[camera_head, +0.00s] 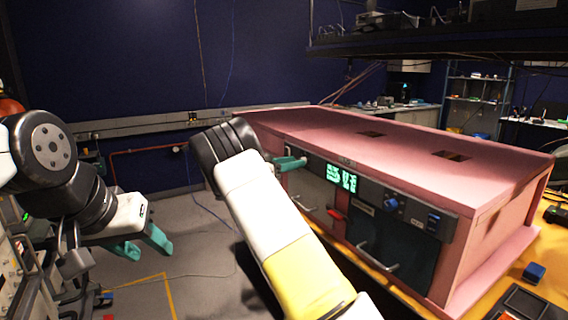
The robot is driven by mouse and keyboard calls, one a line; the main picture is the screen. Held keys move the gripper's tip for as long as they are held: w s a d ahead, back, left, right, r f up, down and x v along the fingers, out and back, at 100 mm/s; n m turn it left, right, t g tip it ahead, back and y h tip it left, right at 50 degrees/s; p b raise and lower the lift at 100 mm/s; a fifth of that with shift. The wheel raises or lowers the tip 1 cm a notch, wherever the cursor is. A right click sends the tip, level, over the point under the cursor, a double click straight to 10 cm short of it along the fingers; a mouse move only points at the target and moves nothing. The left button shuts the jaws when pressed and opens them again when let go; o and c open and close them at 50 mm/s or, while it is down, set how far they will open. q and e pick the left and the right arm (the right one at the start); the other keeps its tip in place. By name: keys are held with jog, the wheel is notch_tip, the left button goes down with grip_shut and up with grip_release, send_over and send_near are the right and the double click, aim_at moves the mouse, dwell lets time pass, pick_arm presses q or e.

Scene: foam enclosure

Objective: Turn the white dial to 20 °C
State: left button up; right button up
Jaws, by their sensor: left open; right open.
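The pink foam enclosure (390,150) stands on the orange-topped bench at the right. Its dark front panel carries two green lit displays (341,177) and a dark blue knob (391,203). I cannot make out a white dial; it may be hidden or too small to tell. My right gripper (289,163) has teal fingers and is at the left end of the panel, left of the displays. It is open with nothing visible in it, and I cannot tell if it touches the panel. My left gripper (141,245) is open and empty over the floor at the left, well away from the enclosure.
Below the panel are doors with metal handles (378,258) and a red part (335,214). A small blue block (534,272) lies on the orange bench top (490,297). A dark shelf (450,42) hangs above the enclosure. The grey floor between my arms is mostly clear.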

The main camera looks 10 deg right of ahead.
jog(key=shift+w+d, duration=0.2)
jog(key=shift+d, duration=0.35)
jog(key=shift+c, duration=0.2)
grip_shut()
